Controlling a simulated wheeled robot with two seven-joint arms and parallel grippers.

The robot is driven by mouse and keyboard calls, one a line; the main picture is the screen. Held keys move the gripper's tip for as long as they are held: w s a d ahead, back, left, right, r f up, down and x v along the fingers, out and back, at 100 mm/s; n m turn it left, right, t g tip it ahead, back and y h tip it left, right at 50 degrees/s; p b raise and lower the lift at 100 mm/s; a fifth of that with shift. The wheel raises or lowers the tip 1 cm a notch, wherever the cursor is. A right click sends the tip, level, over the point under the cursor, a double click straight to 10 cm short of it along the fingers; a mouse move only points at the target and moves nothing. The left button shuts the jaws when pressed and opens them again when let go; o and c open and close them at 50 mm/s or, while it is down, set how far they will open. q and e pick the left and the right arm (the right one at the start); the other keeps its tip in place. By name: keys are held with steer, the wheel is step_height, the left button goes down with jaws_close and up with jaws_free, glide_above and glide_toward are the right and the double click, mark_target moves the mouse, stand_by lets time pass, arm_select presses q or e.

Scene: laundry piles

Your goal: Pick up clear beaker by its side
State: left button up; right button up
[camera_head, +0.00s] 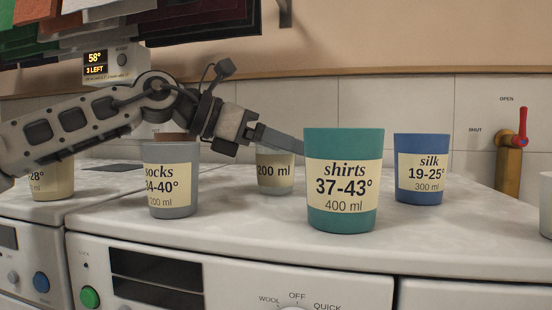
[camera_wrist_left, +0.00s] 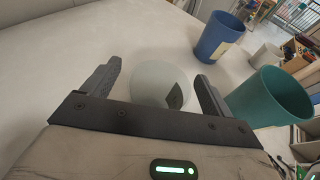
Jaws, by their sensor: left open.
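The clear beaker (camera_head: 276,180), with a cream label reading 200 ml, stands on the machine top behind the gap between the grey and teal cups. My left gripper (camera_head: 287,142) is at its rim height, and its fingertips are partly hidden by the teal cup. In the left wrist view, the open fingers (camera_wrist_left: 160,72) lie on either side of the clear beaker (camera_wrist_left: 160,84), with a gap visible on each side. Nothing is clamped. My right gripper is not in view.
The teal shirts cup (camera_head: 344,150) stands close at the right front, the grey socks cup (camera_head: 172,160) at left. The blue silk cup (camera_head: 422,145) is further right. A yellowish cup (camera_head: 52,183) is at far left, a pale cup (camera_head: 546,220) at far right. A red-handled tap (camera_head: 521,128) is on the wall.

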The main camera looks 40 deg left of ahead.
arm_select(q)
steer(key=shift+x, duration=0.8)
steer(key=c, duration=1.1)
steer(key=shift+o, duration=0.2)
